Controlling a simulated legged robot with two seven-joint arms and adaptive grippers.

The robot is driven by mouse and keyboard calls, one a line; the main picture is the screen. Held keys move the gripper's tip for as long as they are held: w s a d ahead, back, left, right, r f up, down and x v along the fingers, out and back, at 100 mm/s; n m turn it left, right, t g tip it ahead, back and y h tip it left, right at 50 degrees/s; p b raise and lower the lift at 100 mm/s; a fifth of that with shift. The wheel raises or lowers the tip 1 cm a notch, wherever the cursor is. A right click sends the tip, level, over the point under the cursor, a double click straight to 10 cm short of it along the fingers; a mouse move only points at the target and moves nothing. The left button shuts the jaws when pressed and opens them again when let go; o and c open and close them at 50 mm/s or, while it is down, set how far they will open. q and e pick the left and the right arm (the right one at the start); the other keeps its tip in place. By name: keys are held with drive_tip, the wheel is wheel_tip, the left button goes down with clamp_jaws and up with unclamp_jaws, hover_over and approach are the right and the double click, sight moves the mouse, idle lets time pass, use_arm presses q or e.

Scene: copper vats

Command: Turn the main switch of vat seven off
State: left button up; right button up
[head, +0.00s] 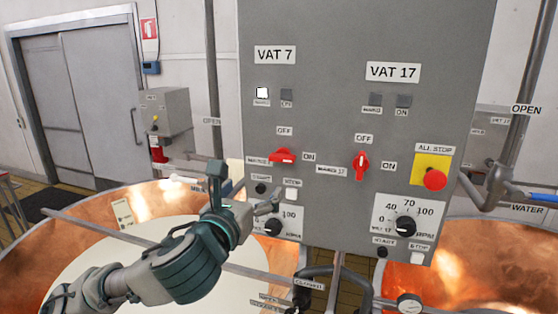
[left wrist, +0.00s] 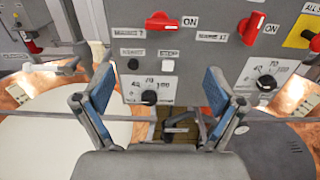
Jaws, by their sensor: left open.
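The grey control panel (head: 330,60) carries a VAT 7 label (head: 275,55). Below it is the red main switch of vat seven (head: 283,156), whose handle lies horizontal, in line with the ON label (head: 309,157); an OFF label (head: 285,131) is above it. In the left wrist view this switch (left wrist: 162,22) is at the top, above the fingers. My left gripper (head: 246,187) is open and empty, below and left of the switch, apart from it. Its two spread fingers frame the speed dial area in the left wrist view (left wrist: 160,88). My right gripper is not in view.
The vat 17 switch (head: 360,165) stands upright under its OFF label. A red stop button on yellow (head: 434,179) is further right. Black dials (head: 273,228) (head: 405,226) and small buttons sit below the switches. Copper vats (head: 150,210) and pipes surround the panel's lower part.

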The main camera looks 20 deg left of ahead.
sight(280, 159)
use_arm(q)
drive_tip(key=w+p, duration=0.1)
drive_tip(key=w, duration=0.4)
drive_tip(key=w+p, duration=0.1)
drive_tip(key=w, duration=0.5)
drive_tip(key=w+p, duration=0.2)
drive_tip(key=w, duration=0.4)
drive_tip(key=shift+w+d, duration=0.1)
drive_tip(key=shift+d, duration=0.3)
drive_tip(key=c, duration=1.1)
